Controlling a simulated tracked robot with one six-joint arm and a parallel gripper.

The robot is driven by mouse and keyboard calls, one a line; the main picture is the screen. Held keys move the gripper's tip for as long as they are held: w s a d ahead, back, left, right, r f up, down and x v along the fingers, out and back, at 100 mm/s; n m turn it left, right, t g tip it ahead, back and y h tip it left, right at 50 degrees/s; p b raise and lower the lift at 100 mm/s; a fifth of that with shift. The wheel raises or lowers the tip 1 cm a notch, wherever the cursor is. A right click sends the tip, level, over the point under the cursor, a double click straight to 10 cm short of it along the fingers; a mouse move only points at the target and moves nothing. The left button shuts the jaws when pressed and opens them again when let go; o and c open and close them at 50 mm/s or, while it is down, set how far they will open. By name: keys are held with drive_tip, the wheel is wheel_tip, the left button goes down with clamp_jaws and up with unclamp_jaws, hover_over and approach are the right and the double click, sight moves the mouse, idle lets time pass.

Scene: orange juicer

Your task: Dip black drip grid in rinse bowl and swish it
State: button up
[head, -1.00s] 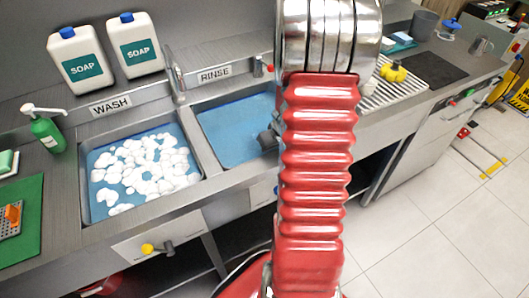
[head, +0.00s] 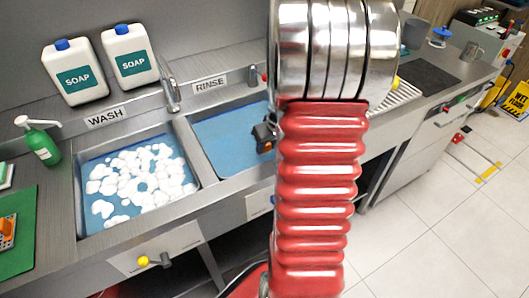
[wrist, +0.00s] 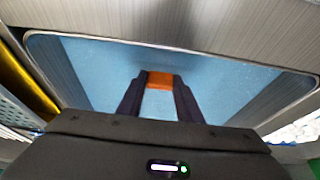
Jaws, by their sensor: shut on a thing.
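The rinse basin (head: 228,143), labelled RINSE, holds blue water in the right half of the double sink. It also fills much of the wrist view (wrist: 220,85). My gripper (head: 264,137) shows as a small dark part over the basin's right side, beside my arm. In the wrist view my two dark fingers (wrist: 160,82) are shut on an orange piece (wrist: 160,79), seen against the blue water. The black drip grid is not clearly visible; I cannot tell whether the orange piece belongs to it. I cannot tell whether the piece touches the water.
The wash basin (head: 78,207) with white foam lies left of the rinse basin. A tap (head: 170,85) stands behind them. Two soap jugs (head: 130,50) and a green pump bottle (head: 42,145) stand on the counter. A ribbed white rack (head: 400,92) lies right of my arm.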

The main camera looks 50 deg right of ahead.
wheel_tip(320, 180, up, 10)
drive_tip(key=shift+f, duration=0.15)
idle(0.6)
